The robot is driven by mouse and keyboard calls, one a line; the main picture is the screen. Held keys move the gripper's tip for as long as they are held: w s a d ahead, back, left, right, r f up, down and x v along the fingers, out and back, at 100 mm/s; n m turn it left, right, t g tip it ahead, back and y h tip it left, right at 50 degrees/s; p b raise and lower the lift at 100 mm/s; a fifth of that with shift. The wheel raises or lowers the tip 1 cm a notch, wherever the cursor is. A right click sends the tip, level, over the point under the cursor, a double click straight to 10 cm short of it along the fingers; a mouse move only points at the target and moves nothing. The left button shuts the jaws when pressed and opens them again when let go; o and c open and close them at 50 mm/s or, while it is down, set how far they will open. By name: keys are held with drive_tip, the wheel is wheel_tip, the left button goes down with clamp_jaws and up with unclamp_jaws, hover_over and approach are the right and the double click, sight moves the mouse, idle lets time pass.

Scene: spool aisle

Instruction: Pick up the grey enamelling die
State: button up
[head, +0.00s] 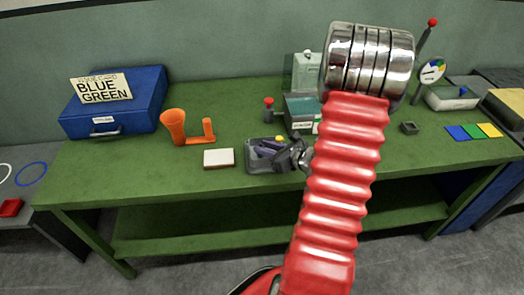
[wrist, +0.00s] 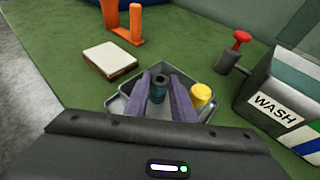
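A dark blue-grey, ring-topped cylinder (wrist: 159,80), which looks like the grey die, stands in a shallow grey metal tray (wrist: 118,103). The tray is on the green bench. My gripper (wrist: 158,76) points down into the tray with its two purple fingers apart, one on each side of the cylinder. I cannot tell whether the fingers touch it. A yellow cylinder (wrist: 201,94) is in the tray, right of the right finger. In the head view my gripper (head: 268,149) is over the tray (head: 252,168), and the dark cylinder cannot be made out.
A white block (head: 219,158) and an orange holder (head: 174,127) stand left of the tray. The WASH box (wrist: 285,100) and a red-knobbed post (wrist: 232,52) stand close on the right. A small dark square piece (head: 409,128) and coloured cards (head: 473,131) lie farther right.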

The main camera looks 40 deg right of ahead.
clamp_jaws()
drive_tip(key=shift+r, duration=0.1)
wheel_tip(320, 180, up, 10)
idle(0.7)
idle(0.5)
